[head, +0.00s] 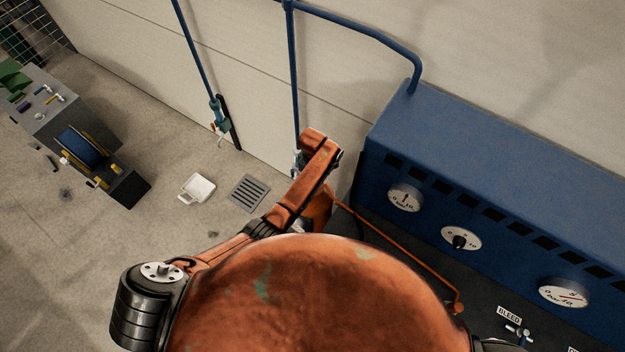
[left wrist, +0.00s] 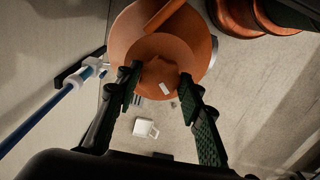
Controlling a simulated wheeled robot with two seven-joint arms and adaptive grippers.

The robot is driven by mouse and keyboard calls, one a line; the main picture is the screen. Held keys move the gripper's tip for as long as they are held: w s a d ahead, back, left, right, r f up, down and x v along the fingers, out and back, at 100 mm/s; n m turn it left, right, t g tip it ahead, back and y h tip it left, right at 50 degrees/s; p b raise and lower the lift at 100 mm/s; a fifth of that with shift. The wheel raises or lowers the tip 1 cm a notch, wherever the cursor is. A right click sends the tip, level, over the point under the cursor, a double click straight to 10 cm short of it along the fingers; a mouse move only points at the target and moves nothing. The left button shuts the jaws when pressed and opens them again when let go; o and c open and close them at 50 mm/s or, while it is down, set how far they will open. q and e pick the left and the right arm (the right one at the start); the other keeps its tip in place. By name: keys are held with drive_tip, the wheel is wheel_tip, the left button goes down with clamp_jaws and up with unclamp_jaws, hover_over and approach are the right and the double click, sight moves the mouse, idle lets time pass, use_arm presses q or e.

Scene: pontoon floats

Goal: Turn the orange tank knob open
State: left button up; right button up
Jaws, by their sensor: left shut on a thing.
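In the left wrist view, the orange knob (left wrist: 158,73) sits in the middle of a round orange body (left wrist: 122,38), which I take to be the tank top. A small pale mark shows on its lower part. My left gripper (left wrist: 158,79) has its two dark fingers on either side of the knob and is shut on it. Which way the knob is turned is not clear. In the head view, my orange arm reaches toward the wall, and the gripper and knob cannot be made out there. My right gripper is in neither view.
A blue cabinet (head: 480,150) with several dials stands at the right. Blue pipes (head: 293,80) run along the wall. A white tray (head: 200,187) and a floor grate (head: 249,192) lie on open floor. A cable reel (head: 82,146) is at left.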

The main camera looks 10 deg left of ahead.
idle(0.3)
use_arm(q)
drive_tip(key=o, duration=1.2)
drive_tip(key=shift+c, duration=0.2)
wheel_tip(320, 180, up, 12)
